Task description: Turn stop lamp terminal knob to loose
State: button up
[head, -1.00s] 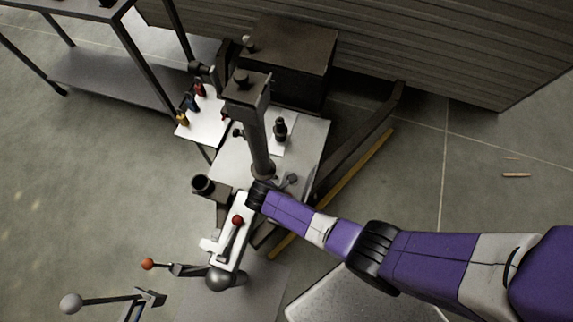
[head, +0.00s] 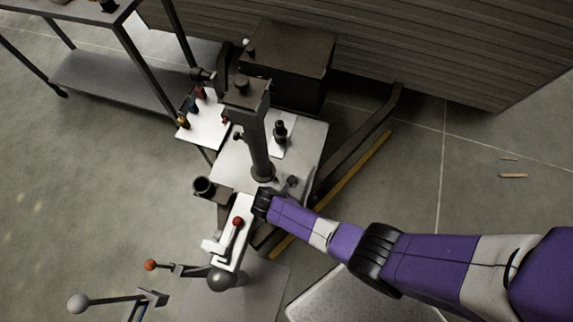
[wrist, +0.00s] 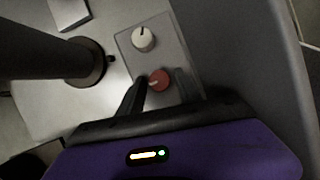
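A small grey panel (wrist: 178,45) in the wrist view carries two round knobs. One is a white knob (wrist: 143,39) with a dark pointer mark. The other is a red knob (wrist: 159,79) with a pale mark, nearer to me. No label is readable, so I cannot tell which is the stop lamp terminal knob. My gripper (wrist: 160,82) has its two dark fingers apart, one on each side of the red knob. The left finger is very close to it; contact is unclear. In the head view my wrist is beside the post's base, and the fingertips are not clear.
A thick dark post (head: 257,140) with a round base stands close to the left of my gripper. A brown box (head: 290,60) and a dark slanted beam (head: 355,145) are behind. Open floor lies left.

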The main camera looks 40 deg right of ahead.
jog(key=shift+o, duration=0.2)
jog(key=p+v, duration=0.2)
jog(key=v, duration=0.5)
jog(key=shift+r+p, duration=0.4)
jog(key=shift+a, duration=0.1)
